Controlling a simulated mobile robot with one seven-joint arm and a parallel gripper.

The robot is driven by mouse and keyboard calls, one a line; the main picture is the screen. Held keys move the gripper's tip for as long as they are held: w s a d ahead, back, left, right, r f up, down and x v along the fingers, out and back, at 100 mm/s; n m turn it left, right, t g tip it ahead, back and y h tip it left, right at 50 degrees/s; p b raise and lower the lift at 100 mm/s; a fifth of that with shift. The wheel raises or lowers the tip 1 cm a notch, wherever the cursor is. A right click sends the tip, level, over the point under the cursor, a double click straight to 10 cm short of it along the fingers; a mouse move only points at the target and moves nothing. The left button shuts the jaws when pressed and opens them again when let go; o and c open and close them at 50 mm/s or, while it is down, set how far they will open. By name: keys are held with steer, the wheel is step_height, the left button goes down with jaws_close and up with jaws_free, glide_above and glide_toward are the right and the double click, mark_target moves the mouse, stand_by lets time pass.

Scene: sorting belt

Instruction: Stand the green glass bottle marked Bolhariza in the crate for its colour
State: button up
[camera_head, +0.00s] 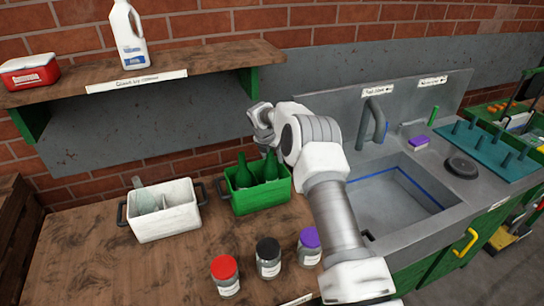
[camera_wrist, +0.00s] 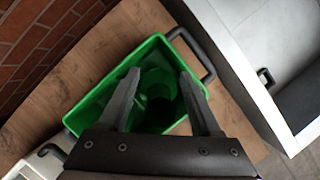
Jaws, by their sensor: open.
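The green crate (camera_head: 262,201) stands on the wooden counter, left of the sink. Two green glass bottles stand in it: a left one (camera_head: 243,174) and a right one (camera_head: 270,168). I cannot read Bolhariza on either. My gripper (camera_head: 258,122) is above the crate's back part, partly hidden by my own arm. In the wrist view my gripper (camera_wrist: 158,74) is open, its two fingers apart over the green crate (camera_wrist: 93,95). Dark green bottle shapes show inside, between and below the fingers. I cannot tell whether the fingers touch a bottle.
A white crate (camera_head: 165,224) holding clear glass stands to the left. Jars with red (camera_head: 224,267), black (camera_head: 268,244) and purple (camera_head: 310,237) lids stand in front. The sink (camera_head: 400,208) is to the right. A shelf (camera_head: 190,62) with a white jug (camera_head: 127,35) hangs above.

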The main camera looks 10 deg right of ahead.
steer(key=s+a+r+m, duration=0.1)
steer(key=s+r+m, duration=0.1)
steer(key=s+r, duration=0.35)
steer(key=s+a+r+m, duration=0.1)
steer(key=s+r+m, duration=0.15)
steer(key=r, duration=0.65)
steer(key=s+a+r+m, duration=0.1)
steer(key=s+r, duration=0.3)
steer(key=r, duration=0.4)
steer(key=s+d+r+m+t, duration=0.1)
steer(key=s+r+m, duration=0.3)
steer(key=s, duration=0.3)
steer(key=s+d+r+m, duration=0.1)
steer(key=s+r+m, duration=0.3)
steer(key=s, duration=0.3)
steer(key=s+f+m+y, duration=0.1)
steer(key=s+m, duration=0.7)
steer(key=s, duration=0.4)
steer(key=s+f+m+t+y, duration=0.1)
steer(key=s+f+m, duration=0.1)
steer(key=s+m, duration=0.5)
steer(key=s+b, duration=0.1)
steer(key=s, duration=0.4)
steer(key=shift+s+f+m, duration=0.2)
steer(key=shift+f+m, duration=0.05)
steer(key=shift+m, duration=0.1)
steer(key=shift+d, duration=0.1)
